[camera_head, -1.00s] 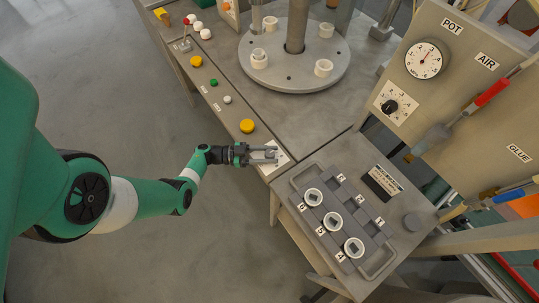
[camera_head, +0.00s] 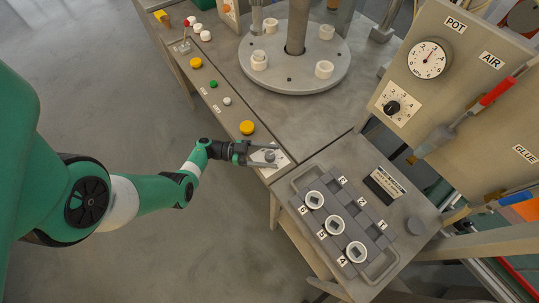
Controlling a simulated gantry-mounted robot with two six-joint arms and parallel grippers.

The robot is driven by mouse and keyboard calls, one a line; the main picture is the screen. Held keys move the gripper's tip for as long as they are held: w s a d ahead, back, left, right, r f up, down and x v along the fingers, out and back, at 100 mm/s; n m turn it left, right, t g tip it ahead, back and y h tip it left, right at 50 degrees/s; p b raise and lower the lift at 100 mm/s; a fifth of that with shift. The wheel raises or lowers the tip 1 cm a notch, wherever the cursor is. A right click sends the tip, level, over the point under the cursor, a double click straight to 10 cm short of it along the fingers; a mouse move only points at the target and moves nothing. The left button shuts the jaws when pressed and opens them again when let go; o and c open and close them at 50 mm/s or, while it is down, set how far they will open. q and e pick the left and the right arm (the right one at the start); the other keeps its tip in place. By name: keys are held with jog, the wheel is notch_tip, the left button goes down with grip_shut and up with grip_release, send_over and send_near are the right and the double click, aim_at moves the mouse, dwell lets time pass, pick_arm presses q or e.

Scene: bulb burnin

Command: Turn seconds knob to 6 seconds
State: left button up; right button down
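My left gripper (camera_head: 268,156) reaches in from the left over a white dial plate (camera_head: 283,160) at the front edge of the bench. Its two fingers are spread apart. A small grey round knob (camera_head: 269,155) shows between them on the plate. I cannot tell whether the fingers touch it, and its setting marks are too small to read. A black knob (camera_head: 391,107) on a white numbered dial sits on the upright panel at the right, apart from my gripper. My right gripper is not in view.
A yellow button (camera_head: 247,128) lies just behind my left gripper. A grey tray (camera_head: 377,269) holding several white round parts stands to the right. A round turntable (camera_head: 290,79) with white sockets is at the back. A gauge (camera_head: 428,59) is on the panel.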

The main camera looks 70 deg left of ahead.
pick_arm(q)
jog(key=shift+f, duration=0.1)
jog(key=b+v, duration=0.1)
jog(key=v, duration=1)
jog(key=shift+s, duration=0.25)
jog(key=shift+a, duration=0.1)
jog(key=d+n+y+p, duration=0.6)
jog(key=d+n+y, duration=0.3)
jog(key=y, duration=0.5)
jog(key=shift+t, duration=0.3)
jog(key=b+x, duration=0.3)
jog(key=x, duration=0.8)
jog(key=shift+w+a, duration=0.1)
jog(key=shift+w, duration=0.1)
